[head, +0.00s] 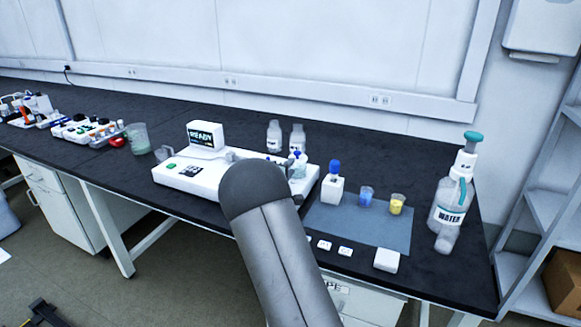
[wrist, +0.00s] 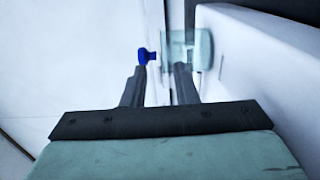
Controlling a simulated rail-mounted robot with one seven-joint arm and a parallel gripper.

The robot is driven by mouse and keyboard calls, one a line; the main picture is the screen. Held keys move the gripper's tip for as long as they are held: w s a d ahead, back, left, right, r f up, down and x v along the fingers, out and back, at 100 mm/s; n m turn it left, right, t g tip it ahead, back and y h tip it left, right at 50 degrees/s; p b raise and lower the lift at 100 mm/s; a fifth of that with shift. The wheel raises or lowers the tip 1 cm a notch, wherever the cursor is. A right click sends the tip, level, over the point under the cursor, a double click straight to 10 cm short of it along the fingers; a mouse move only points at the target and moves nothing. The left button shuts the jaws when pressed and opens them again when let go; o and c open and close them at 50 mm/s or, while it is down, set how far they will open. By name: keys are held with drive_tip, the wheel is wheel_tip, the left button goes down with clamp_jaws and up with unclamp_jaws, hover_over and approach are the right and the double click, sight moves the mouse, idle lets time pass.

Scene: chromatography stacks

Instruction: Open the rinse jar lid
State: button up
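In the wrist view, a clear greenish jar (wrist: 180,50), which looks like the rinse jar, stands against a white housing. A blue knob (wrist: 147,56) sits at its left side in that picture, seemingly on its lid. My gripper (wrist: 161,68) is open, its two dark fingers apart and nothing held. The left fingertip is close to the blue knob and the right one overlaps the jar; I cannot tell if either touches. In the head view the clear jar (head: 298,172) shows on the right end of the white instrument (head: 190,178). My arm hides the gripper there.
Right of the instrument, a blue-capped bottle (head: 334,190), a blue cup (head: 366,198) and a yellow cup (head: 397,205) stand on a grey mat (head: 370,232). A WATER bottle (head: 450,203) stands at the bench's right end. Two clear bottles (head: 274,136) stand behind the instrument.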

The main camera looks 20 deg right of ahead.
drive_tip(key=shift+w+d, duration=0.45)
clamp_jaws()
idle(1.2)
